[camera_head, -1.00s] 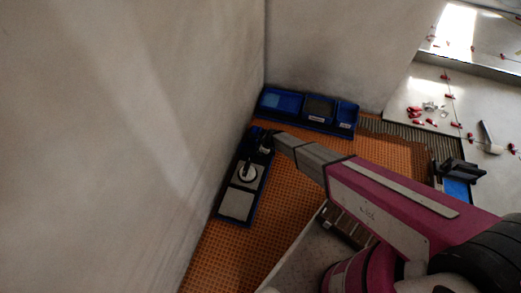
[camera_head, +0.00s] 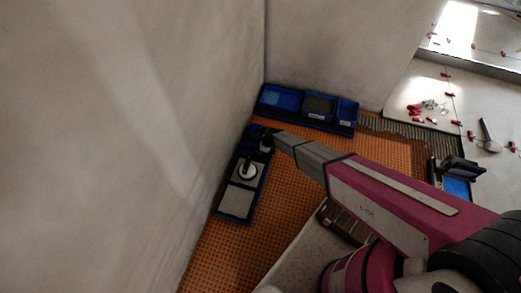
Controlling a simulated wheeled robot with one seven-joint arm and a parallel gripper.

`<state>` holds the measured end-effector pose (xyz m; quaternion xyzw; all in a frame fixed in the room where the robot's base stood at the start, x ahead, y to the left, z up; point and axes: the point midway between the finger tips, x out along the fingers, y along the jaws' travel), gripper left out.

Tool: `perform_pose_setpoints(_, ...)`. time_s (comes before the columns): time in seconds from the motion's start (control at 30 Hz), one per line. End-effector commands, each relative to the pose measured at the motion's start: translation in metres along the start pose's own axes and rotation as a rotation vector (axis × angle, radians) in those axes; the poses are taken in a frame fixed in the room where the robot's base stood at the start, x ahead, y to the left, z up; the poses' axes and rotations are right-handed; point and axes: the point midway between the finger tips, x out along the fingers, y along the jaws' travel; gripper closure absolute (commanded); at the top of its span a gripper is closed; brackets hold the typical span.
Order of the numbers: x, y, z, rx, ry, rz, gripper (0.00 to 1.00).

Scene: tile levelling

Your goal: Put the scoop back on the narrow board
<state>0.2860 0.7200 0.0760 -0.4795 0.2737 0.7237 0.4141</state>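A narrow dark board with a blue edge (camera_head: 219,211) lies on the orange floor mat beside the left wall. A pale grey plate (camera_head: 236,203) lies on its near part. A round white piece with a dark upright part (camera_head: 247,171) sits on the board further back; I cannot tell whether it is the scoop. My gripper (camera_head: 259,138) is small and dark at the end of my arm, over or beside the board's far end. Its fingers are not clear, and I cannot tell whether it holds anything. No scoop can be made out for certain.
Blue bins (camera_head: 320,107) stand on a blue-edged base in the far corner. A grey-headed tool (camera_head: 490,145), red clips (camera_head: 415,110) and a dark tool over a blue patch (camera_head: 457,188) lie at right. The orange mat (camera_head: 284,190) is clear right of the board.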

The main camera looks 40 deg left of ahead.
Motion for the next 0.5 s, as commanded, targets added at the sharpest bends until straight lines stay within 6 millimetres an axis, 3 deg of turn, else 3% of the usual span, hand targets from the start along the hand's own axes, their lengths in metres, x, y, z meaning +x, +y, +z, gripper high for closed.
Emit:
perform_pose_setpoints(0.1,0.0021,-0.0001,-0.0008,0.000,0.000,0.000,1.00)
perform_pose_setpoints(0.13,0.0019,0.0000,-0.0007,0.000,0.000,0.000,0.70)
perform_pose_setpoints(0.2,0.0017,0.0000,-0.0006,0.000,0.000,0.000,0.48)
perform_pose_setpoints(0.5,0.0012,-0.0001,-0.0007,0.000,0.000,0.000,0.47)
